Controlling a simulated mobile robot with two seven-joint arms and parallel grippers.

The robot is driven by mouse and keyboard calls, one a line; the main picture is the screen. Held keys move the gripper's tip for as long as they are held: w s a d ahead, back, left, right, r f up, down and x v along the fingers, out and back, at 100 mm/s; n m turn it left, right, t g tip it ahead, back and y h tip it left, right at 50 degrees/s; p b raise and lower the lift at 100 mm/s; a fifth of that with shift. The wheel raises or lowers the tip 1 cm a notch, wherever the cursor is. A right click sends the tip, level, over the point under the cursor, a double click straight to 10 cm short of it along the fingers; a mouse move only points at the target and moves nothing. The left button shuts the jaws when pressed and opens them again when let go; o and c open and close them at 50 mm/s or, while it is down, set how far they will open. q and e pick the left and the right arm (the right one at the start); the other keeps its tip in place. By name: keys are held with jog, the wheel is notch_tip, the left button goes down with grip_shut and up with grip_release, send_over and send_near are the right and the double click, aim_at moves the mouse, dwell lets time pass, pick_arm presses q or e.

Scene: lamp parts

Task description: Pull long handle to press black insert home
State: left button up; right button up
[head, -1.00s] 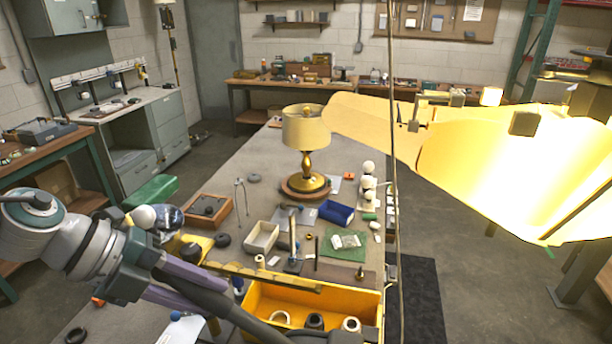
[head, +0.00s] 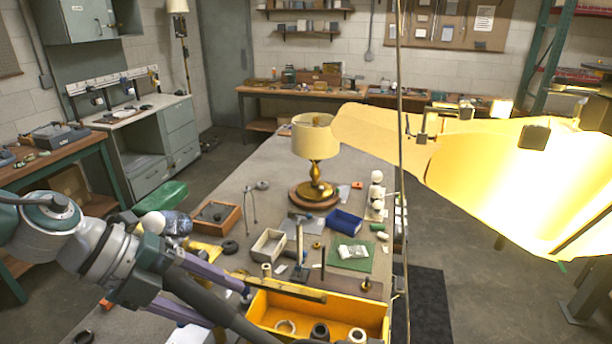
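My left gripper (head: 228,306) reaches in from the lower left, with two purple fingers spread apart. A thick dark bar (head: 232,322) runs between and past the fingers toward the bottom edge. It may be the long handle; I cannot tell whether a finger touches it. A black ring-shaped part (head: 320,332) lies in the yellow bin (head: 262,305); I cannot tell whether it is the black insert. No press is clearly visible. My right gripper is not in view.
A brass lamp (head: 315,140) stands on the long grey bench. A wooden tray (head: 236,222), white box (head: 268,246), blue bin (head: 343,222) and green mat (head: 350,262) lie nearer. A thin upright pole (head: 399,150) and large glowing yellow panel (head: 500,180) block the right.

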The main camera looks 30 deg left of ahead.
pick_arm(q)
jog(key=b+v, duration=0.2)
jog(key=v, duration=0.7)
jog(key=shift+a+r, duration=0.2)
jog(key=shift+r, duration=0.15)
jog(key=shift+s, duration=0.15)
jog(key=w+d+r+n+t+y+p, duration=0.1)
jog(key=w+d+n+t+y+p, duration=0.1)
jog(key=d+n, duration=0.35)
jog(key=w+d+r+n+t+y+p, duration=0.1)
jog(key=w+d+r+n+t+p, duration=0.15)
jog(key=d+n, duration=0.3)
jog(key=s+d+n+g+y+p, duration=0.2)
jog(key=s+n+g, duration=0.5)
jog(key=s+n, duration=0.4)
jog(key=s+d+y, duration=0.1)
jog(key=s, duration=0.2)
jog(key=shift+r, duration=0.3)
